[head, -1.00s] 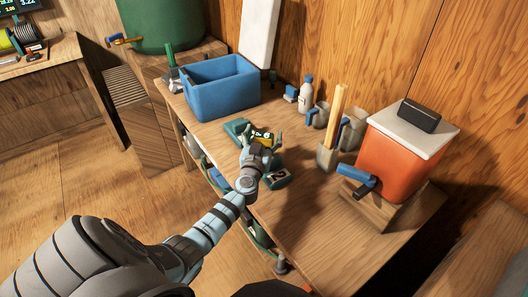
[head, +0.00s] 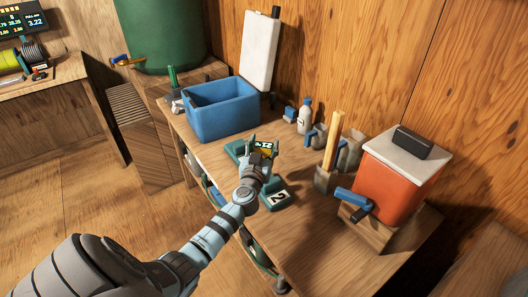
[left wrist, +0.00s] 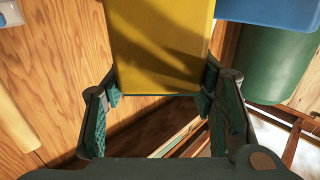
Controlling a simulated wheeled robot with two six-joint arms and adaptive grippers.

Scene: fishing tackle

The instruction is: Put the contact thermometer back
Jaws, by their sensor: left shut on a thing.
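My left gripper (head: 262,147) is shut on a yellow device with a dark display, which looks like the contact thermometer (head: 267,145). In the left wrist view the thermometer's plain yellow body (left wrist: 160,45) sits between the two fingers. In the head view it appears just above the bench, over or beside a teal block (head: 234,150) that the gripper partly hides; I cannot tell whether they touch. A second teal block marked "2" (head: 277,195) lies nearer, right of my wrist, and looks empty. My right gripper is not in view.
The wooden bench (head: 310,235) holds a blue bin (head: 222,115) behind the gripper. To the right stand a white bottle (head: 304,118), grey holders with a wooden stick (head: 332,140), and an orange cooler (head: 393,182) with a blue-handled tap. The bench front is clear.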

